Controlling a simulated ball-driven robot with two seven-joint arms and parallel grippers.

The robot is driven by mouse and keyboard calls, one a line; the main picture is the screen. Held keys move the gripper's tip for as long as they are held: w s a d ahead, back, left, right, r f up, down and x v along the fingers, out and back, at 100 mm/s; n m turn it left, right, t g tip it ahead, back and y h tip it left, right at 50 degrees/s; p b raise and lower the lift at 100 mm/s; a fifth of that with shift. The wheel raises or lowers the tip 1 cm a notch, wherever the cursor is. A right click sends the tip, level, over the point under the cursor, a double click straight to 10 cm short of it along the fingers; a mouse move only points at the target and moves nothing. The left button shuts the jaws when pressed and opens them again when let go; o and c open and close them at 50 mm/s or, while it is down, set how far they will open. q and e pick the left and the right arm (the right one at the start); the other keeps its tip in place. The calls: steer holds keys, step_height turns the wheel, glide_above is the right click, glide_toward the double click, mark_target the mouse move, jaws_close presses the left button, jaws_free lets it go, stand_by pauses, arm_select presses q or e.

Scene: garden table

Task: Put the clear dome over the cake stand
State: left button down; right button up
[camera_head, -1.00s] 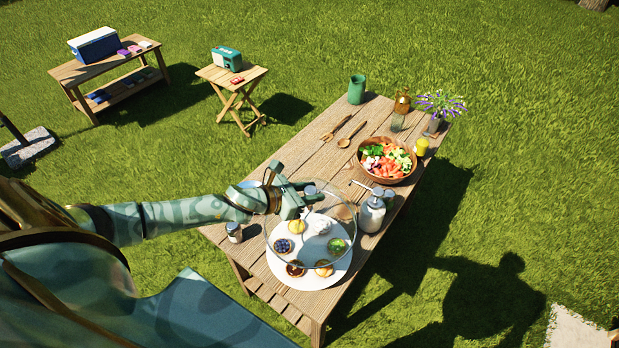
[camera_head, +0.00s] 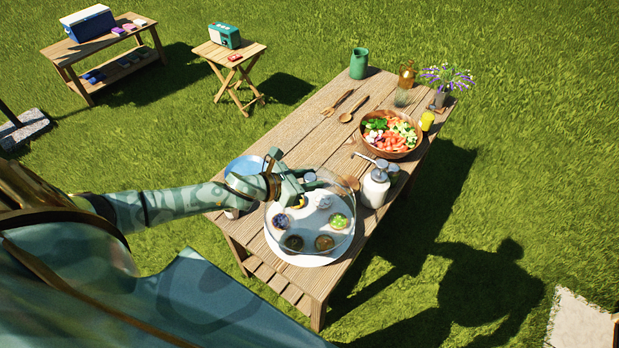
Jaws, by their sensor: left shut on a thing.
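The white cake stand (camera_head: 303,261) is on the near end of the wooden table and carries several small tarts and pastries. The clear dome (camera_head: 338,184) is over the stand, and the treats show through it, some darker than before. The dome's lower rim looks roughly in line with the plate, the plate's near edge showing beyond it. I cannot tell whether the rim touches the plate. My left gripper (camera_head: 302,186) is at the dome's top, shut on it; its fingers hide most of the knob. My right gripper is not in view.
A blue plate (camera_head: 243,165) lies behind my left arm. A salad bowl (camera_head: 391,152), wooden utensils (camera_head: 345,117) and a green pitcher (camera_head: 359,63) are farther back. The table's middle is fairly clear.

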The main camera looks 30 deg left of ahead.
arm_select(q)
step_height(320, 180, down, 5)
steer(key=b, duration=0.4)
steer(key=shift+f, duration=0.1)
steer(key=shift+f+b, duration=0.45)
steer(key=shift+b, duration=0.25)
stand_by(0.3)
steer(key=c, duration=1)
jaws_free()
steer(key=shift+o, duration=0.2)
steer(key=shift+f, duration=0.1)
steer(key=v, duration=1.6)
steer(key=shift+s+a, duration=0.15)
